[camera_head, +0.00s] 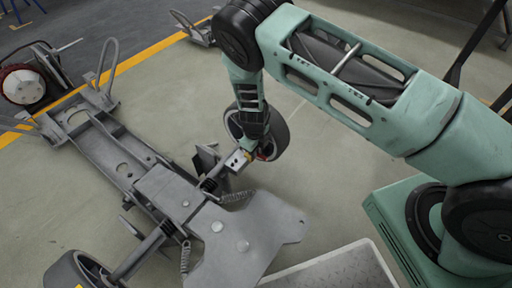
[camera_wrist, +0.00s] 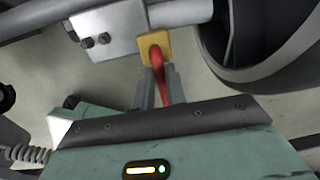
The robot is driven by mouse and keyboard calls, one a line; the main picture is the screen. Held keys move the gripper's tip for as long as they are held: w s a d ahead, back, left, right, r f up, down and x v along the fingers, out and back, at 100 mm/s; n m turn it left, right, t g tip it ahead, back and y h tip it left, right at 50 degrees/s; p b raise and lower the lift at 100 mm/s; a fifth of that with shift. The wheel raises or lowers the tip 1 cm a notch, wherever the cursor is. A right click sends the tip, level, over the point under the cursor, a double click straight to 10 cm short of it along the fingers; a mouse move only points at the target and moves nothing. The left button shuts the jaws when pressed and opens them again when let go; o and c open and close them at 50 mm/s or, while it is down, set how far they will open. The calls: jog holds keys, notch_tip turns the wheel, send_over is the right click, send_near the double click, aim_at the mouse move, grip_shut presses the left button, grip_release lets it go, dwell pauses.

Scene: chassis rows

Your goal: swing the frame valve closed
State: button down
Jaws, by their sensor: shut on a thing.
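The frame valve shows in the wrist view as a red lever (camera_wrist: 158,62) coming out of a yellow block (camera_wrist: 154,46) on a grey metal bracket (camera_wrist: 105,32). My gripper (camera_wrist: 160,85) is shut on the red lever, with one grey finger on each side of it. In the head view my gripper (camera_head: 258,150) reaches down to the chassis beside a wheel. There the lever shows only as a small red spot (camera_head: 265,153), mostly hidden by the gripper and the wheel. The yellow block (camera_head: 247,155) is just visible at the bracket's end.
The grey chassis frame (camera_head: 130,160) runs from upper left to lower middle. A dark wheel (camera_head: 280,135) stands close behind my gripper, and it also fills the upper right of the wrist view (camera_wrist: 265,50). A coil spring (camera_head: 237,197) sits nearby.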

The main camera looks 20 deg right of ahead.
dwell(0.6)
jog(key=c, duration=1.4)
grip_release()
jog(key=shift+c, duration=0.2)
notch_tip(320, 180, up, 18)
jog(key=p, duration=0.5)
jog(key=shift+s+a+f, duration=0.25)
jog(key=shift+s+a, duration=0.05)
jog(key=shift+a, duration=0.1)
jog(key=shift+a, duration=0.1)
